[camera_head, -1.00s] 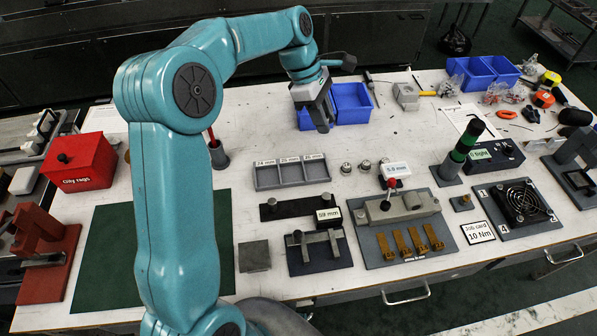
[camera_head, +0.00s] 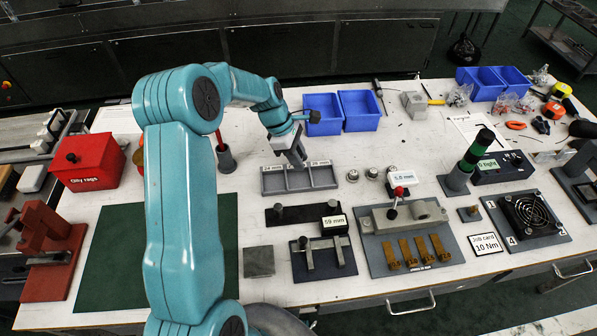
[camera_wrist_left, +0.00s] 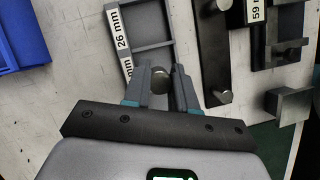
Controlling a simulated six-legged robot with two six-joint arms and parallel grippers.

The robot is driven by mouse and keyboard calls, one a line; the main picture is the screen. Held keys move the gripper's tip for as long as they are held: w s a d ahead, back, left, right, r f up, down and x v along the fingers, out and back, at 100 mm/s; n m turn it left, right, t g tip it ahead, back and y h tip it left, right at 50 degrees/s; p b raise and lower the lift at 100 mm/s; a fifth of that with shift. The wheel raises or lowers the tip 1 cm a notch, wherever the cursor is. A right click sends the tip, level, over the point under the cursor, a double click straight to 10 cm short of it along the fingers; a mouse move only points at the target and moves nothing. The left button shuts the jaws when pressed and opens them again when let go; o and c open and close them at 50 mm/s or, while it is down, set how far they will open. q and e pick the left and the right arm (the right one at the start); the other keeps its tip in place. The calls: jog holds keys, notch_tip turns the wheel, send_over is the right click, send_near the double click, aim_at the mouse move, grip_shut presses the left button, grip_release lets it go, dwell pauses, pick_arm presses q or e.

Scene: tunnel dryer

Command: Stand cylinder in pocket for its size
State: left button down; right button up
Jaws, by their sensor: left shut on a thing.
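My left gripper (camera_head: 297,160) is at the back rim of the grey three-pocket tray (camera_head: 300,190), above its middle label, which it covers. The labels at either side of it read 24 mm and, apparently, 26 mm. In the left wrist view my gripper (camera_wrist_left: 163,78) is shut on a small metal cylinder (camera_wrist_left: 159,73), its round end showing between the fingers. The tray (camera_wrist_left: 168,44) lies just beyond the fingertips there. The pockets that show look empty. My right gripper is out of view.
A grey fixture with a red-knobbed lever (camera_head: 400,192) stands to the right. Blue bins (camera_head: 358,110) are behind. The green mat (camera_head: 110,250) at left is clear.

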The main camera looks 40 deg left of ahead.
aim_at(298, 181)
pick_arm(q)
notch_tip(298, 181, down, 3)
jog(key=shift+d+r, duration=0.1)
jog(key=shift+r, duration=0.05)
notch_tip(298, 181, down, 4)
jog(key=shift+r, duration=0.1)
jog(key=c, duration=1.2)
grip_release()
